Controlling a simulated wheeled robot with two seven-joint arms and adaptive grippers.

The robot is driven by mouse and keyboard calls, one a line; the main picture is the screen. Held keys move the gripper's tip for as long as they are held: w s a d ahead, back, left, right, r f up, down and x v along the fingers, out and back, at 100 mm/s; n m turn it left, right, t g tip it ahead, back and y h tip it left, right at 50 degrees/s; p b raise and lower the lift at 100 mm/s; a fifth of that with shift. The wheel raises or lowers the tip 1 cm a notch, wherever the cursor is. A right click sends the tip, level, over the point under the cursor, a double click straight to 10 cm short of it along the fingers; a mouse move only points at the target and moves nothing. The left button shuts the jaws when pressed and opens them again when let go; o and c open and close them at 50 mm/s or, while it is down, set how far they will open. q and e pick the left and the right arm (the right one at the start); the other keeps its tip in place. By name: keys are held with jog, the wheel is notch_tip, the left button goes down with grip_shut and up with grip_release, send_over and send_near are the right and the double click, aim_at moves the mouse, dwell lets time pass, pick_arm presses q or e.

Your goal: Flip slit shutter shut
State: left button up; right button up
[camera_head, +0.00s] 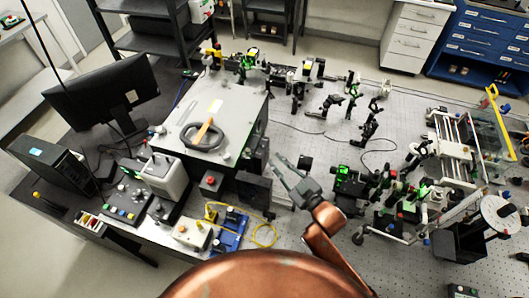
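My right gripper (281,167), grey on a copper arm, reaches up and left from the bottom middle of the head view. Its fingertips are close to the right side of a large pale-topped instrument box (218,112), near dark fittings there. The fingers are small, and I cannot tell whether they are apart. No held object can be made out. I cannot pick out the slit shutter or its position; it is too small or hidden among the dark parts beside the box. My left gripper is not in view.
A black block (305,162) stands just right of the gripper. Crowded optics with green parts (345,178) fill the bench to the right. A yellow cable (263,235) and a blue plate (232,228) lie in front. A monitor (112,92) stands left. Bare breadboard (300,140) shows behind the gripper.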

aim_at(262, 146)
jog(key=p+x, duration=0.1)
jog(key=x, duration=0.6)
jog(key=shift+w+a, duration=0.25)
grip_shut()
